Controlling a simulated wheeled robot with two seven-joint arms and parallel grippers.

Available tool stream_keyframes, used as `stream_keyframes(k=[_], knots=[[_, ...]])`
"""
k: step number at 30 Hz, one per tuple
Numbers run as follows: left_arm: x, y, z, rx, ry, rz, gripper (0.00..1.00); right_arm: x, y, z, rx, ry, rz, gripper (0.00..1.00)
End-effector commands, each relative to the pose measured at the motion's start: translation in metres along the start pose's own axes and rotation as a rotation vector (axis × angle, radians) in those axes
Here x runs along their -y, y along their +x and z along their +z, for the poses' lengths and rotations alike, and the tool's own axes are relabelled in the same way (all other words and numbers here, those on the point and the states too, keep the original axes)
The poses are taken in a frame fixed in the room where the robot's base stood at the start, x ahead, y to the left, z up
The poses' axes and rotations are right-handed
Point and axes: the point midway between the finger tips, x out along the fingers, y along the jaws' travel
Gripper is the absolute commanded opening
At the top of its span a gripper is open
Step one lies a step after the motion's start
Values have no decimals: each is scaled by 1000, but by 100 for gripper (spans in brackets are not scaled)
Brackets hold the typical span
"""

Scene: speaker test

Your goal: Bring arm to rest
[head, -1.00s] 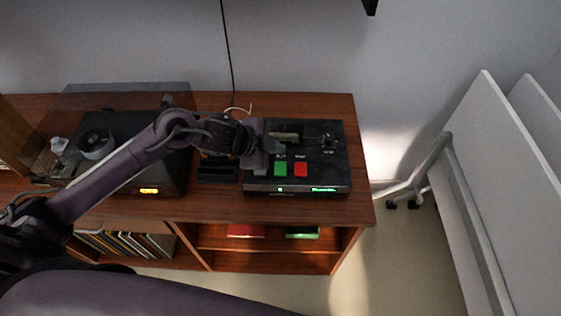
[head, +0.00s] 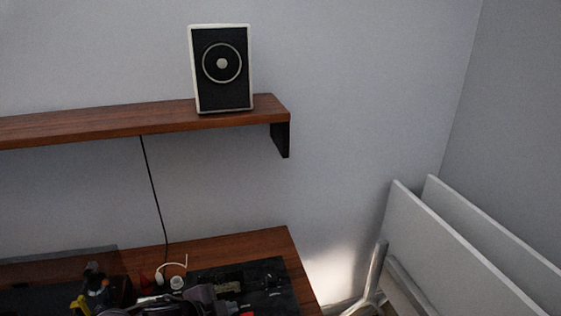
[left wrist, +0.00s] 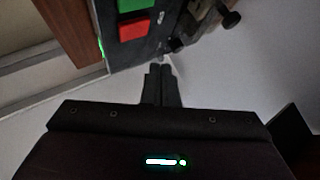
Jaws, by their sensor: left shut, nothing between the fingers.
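My left arm shows only in part at the bottom edge of the head view, with the left gripper (head: 222,303) over the near left part of a black tester box (head: 268,275). In the left wrist view the two fingers (left wrist: 160,72) are together with nothing between them. Beside the fingertips in that view are the box's red button (left wrist: 134,29) and green button (left wrist: 132,5). I cannot tell whether the fingers touch the box. My right gripper is in neither view.
A speaker (head: 222,85) stands on a wall shelf (head: 90,124) above the wooden cabinet (head: 270,243). A black cable (head: 152,190) hangs from the shelf. White boards (head: 440,250) on a metal frame stand at the right, beyond a gap.

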Motion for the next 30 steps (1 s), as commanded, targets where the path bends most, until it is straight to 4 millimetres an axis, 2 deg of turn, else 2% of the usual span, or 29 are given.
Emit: stream_keyframes(k=[1,4,12,23,30], knots=[[-15,-2,-11,10,-83,-31,0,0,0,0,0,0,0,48],[-28,-18,-11,95,-274,-104,0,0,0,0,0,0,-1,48],[-67,-67,29,350,-673,-127,0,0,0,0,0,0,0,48],[-132,-130,69,627,-1058,-28,0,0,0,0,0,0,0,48],[-153,-81,101,649,-1055,-12,0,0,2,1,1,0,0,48]])
